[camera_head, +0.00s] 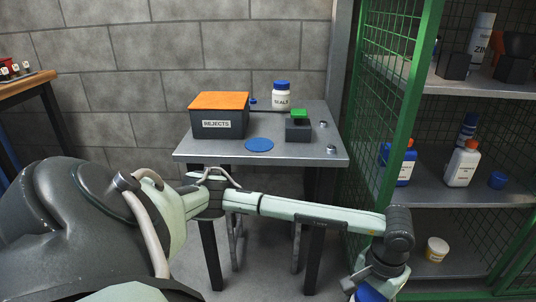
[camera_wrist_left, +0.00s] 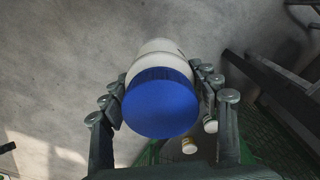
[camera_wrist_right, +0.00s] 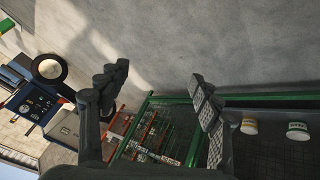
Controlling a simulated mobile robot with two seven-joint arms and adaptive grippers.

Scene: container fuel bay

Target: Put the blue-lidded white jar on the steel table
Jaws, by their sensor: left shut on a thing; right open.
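My left gripper (camera_wrist_left: 162,78) is shut on a white jar with a blue lid (camera_wrist_left: 160,103), one finger on each side of it. In the head view my left arm reaches across in front of the steel table (camera_head: 186,152), and the jar's blue lid (camera_head: 368,293) shows at the bottom edge, below and right of the table. The jar's label is hidden. On the table stand a white jar marked SEALS with a blue lid (camera_head: 281,95) and a flat blue disc (camera_head: 259,145). My right gripper (camera_wrist_right: 157,77) is open and empty, over bare floor.
The table also holds a dark REJECTS bin with an orange top (camera_head: 219,117), a dark block with a green top (camera_head: 298,127) and small metal knobs. A green mesh cage (camera_head: 393,110) with shelved bottles stands close at the right. The table's front right is mostly clear.

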